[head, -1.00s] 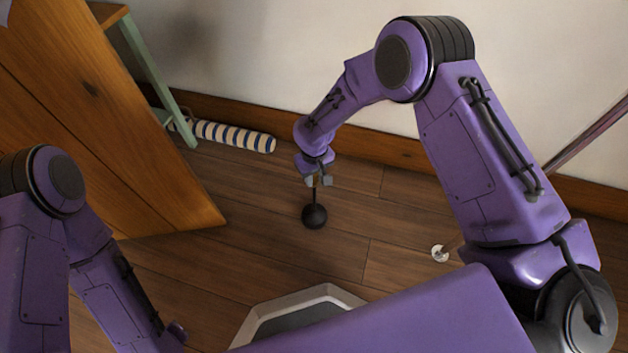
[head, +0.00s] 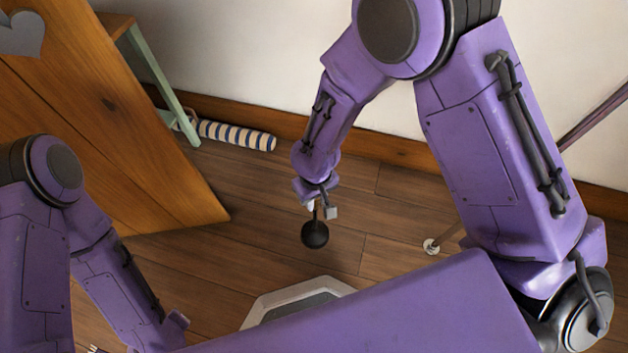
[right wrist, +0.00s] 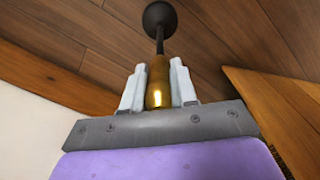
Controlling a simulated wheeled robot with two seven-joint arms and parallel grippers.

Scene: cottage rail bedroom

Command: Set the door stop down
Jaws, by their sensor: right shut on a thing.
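The door stop is a black ball (head: 315,235) on a thin dark stem, with a brass grip (right wrist: 158,92) at its top. My right gripper (head: 321,210) is shut on the brass grip. In the right wrist view the two pale fingers (right wrist: 156,70) stand on either side of the brass, and the ball (right wrist: 160,16) is at the far end. In the head view the door stop hangs ball down over the wooden floor. I cannot tell whether the ball touches the boards.
A wooden door or panel (head: 130,150) stands at the left. A blue-and-white striped roll (head: 235,135) lies by the skirting, near a green-legged stool (head: 160,85). A pole with a pale round foot (head: 431,246) stands at the right. Floor around the ball is clear.

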